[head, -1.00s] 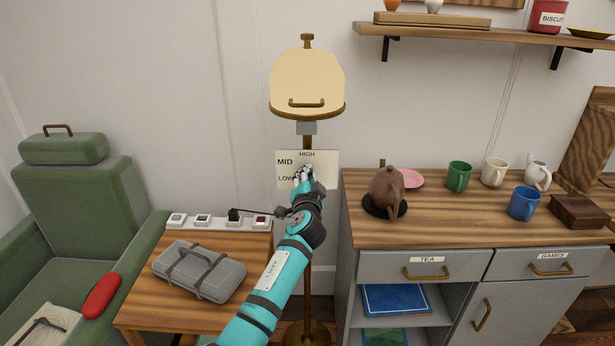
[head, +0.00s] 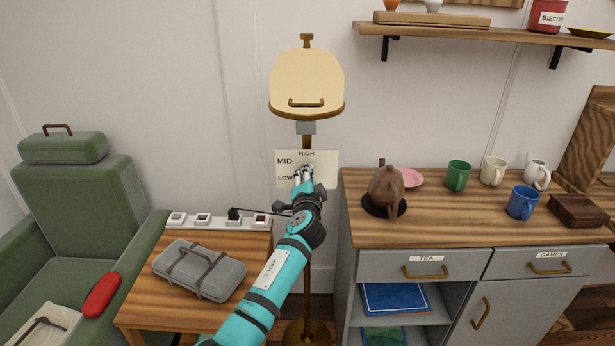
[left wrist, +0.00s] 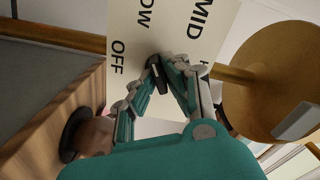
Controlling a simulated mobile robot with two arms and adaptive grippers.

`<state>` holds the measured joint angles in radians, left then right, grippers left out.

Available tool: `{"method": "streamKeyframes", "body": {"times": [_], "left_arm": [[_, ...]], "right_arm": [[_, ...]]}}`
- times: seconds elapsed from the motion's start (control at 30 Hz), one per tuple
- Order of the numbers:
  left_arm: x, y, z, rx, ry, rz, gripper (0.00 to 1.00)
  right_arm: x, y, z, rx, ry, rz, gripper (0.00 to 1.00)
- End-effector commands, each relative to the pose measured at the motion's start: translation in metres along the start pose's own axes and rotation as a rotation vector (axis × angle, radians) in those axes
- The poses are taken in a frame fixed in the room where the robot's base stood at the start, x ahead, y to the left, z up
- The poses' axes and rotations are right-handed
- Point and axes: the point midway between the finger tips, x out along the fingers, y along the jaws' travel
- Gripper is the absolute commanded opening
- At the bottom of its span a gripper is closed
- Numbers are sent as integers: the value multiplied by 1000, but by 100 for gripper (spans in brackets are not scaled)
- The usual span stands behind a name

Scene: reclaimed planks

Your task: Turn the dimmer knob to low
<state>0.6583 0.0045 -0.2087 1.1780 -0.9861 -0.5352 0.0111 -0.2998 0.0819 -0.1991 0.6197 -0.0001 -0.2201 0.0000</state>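The dimmer plate (head: 326,158) is a pale card on the brass lamp stand, printed HIGH, MID and LOW in the head view. In the left wrist view the plate (left wrist: 185,45) also shows OFF. The dark dimmer knob (left wrist: 153,72) sits between my left fingertips. My left gripper (head: 303,175) reaches the plate from below and covers its lower part. In the left wrist view the left gripper (left wrist: 160,70) has its fingers closed in on the knob's sides. Which label the knob points at is hard to tell. My right gripper is not in view.
The lamp shade (head: 307,82) is above the plate. A cabinet top (head: 440,212) with a brown teapot (head: 386,188) and mugs is close on the right. A side table (head: 150,308) with a grey case (head: 199,270) and a power strip (head: 218,221) is at left.

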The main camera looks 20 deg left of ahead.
Motion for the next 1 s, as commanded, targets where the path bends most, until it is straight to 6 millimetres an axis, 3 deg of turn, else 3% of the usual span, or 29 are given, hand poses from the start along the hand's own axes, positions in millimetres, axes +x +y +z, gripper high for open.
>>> {"method": "streamKeyframes", "body": {"times": [0.03,0.17,0.57,1.0], "left_arm": [[0,0,-1,-1,1,0,17],[0,0,-1,-1,1,0,33],[-10,0,0,-1,2,-1,33],[-96,1,0,-3,2,2,33]], "right_arm": [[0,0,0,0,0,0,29],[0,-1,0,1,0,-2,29],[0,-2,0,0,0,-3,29],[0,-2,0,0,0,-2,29]]}}
